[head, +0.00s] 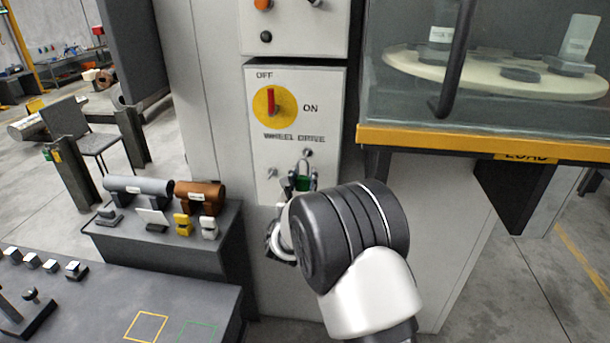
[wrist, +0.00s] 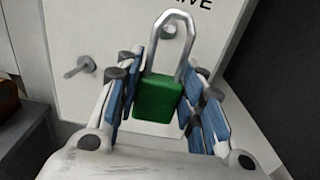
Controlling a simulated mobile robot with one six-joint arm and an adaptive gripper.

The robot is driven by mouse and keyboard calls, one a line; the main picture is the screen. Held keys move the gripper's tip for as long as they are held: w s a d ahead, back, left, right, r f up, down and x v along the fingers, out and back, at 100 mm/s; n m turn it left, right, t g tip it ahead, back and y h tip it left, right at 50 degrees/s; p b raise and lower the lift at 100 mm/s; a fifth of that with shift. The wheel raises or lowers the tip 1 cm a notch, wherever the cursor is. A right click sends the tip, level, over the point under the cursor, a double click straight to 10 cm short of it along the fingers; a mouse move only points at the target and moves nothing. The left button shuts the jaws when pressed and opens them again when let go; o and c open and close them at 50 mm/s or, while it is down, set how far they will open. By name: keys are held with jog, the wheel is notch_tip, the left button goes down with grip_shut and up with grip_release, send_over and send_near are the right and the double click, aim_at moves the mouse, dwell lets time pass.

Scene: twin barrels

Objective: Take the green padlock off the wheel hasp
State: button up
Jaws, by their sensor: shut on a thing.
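The green padlock (wrist: 158,98) sits between the blue-padded fingers of my gripper (wrist: 160,108) in the wrist view, its steel shackle pointing up. My gripper is shut on the padlock's body. A round metal stud (wrist: 168,29) shows within the shackle's loop near its top; I cannot tell whether the shackle hangs on it or is in front of it. In the head view the padlock (head: 303,184) is close to the wheel drive panel (head: 325,110), below the red and yellow switch (head: 271,104). My arm hides part of my gripper (head: 300,188) there.
Another stud (wrist: 80,66) sticks out of the panel to the left. A grey stand (head: 150,246) at left holds a grey and a brown cylinder and small tags. The dark bench (head: 90,315) has yellow and green outlined squares. A glass-fronted cabinet with a yellow edge (head: 470,143) overhangs at right.

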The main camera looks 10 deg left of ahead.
jog(key=s+b, duration=0.1)
jog(key=s, duration=0.4)
jog(key=shift+a, duration=0.1)
jog(key=shift+s, duration=0.25)
